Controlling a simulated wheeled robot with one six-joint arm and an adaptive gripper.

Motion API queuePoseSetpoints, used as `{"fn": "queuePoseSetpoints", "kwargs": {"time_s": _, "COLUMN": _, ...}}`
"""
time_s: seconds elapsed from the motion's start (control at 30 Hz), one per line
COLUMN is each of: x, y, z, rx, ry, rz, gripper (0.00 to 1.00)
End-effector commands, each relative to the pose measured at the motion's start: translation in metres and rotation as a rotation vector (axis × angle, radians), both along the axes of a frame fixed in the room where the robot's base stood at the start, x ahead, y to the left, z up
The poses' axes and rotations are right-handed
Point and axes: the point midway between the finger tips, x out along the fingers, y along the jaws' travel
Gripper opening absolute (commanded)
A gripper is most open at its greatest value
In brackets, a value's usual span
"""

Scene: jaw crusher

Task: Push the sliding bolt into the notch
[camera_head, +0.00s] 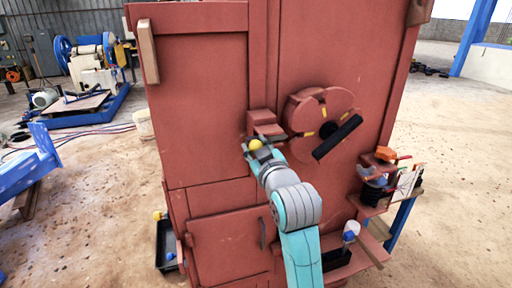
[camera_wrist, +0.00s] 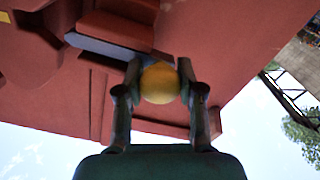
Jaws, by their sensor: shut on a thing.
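The sliding bolt shows as a grey bar (camera_head: 270,130) under a red stepped housing (camera_head: 262,117) on the front of the red machine. Its round yellow knob (camera_head: 255,144) sits between the fingers of my gripper (camera_head: 257,149). In the wrist view the fingers of my gripper (camera_wrist: 160,77) press on both sides of the yellow knob (camera_wrist: 160,84), and the grey bolt bar (camera_wrist: 105,47) runs off to the left. A red round disc (camera_head: 318,108) with yellow-marked notches (camera_head: 327,130) and a black handle (camera_head: 338,138) is right of the bolt. I cannot tell whether the bolt's end is inside a notch.
The red machine panel (camera_head: 205,100) stands close behind my gripper. A side shelf (camera_head: 372,204) with small items is at the right. A black bin (camera_head: 167,243) stands at the lower left. The sandy floor (camera_head: 85,200) is largely open at the left.

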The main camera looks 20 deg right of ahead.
Motion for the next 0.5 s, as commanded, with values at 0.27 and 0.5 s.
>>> {"fn": "queuePoseSetpoints", "kwargs": {"time_s": 0.27, "x": 0.001, "y": -0.025, "z": 0.000, "rx": 0.000, "ry": 0.001, "rz": -0.004, "gripper": 0.00}}
{"fn": "queuePoseSetpoints", "kwargs": {"time_s": 0.5, "x": 0.000, "y": -0.046, "z": 0.000, "rx": -0.001, "ry": 0.000, "rz": -0.004, "gripper": 0.00}}
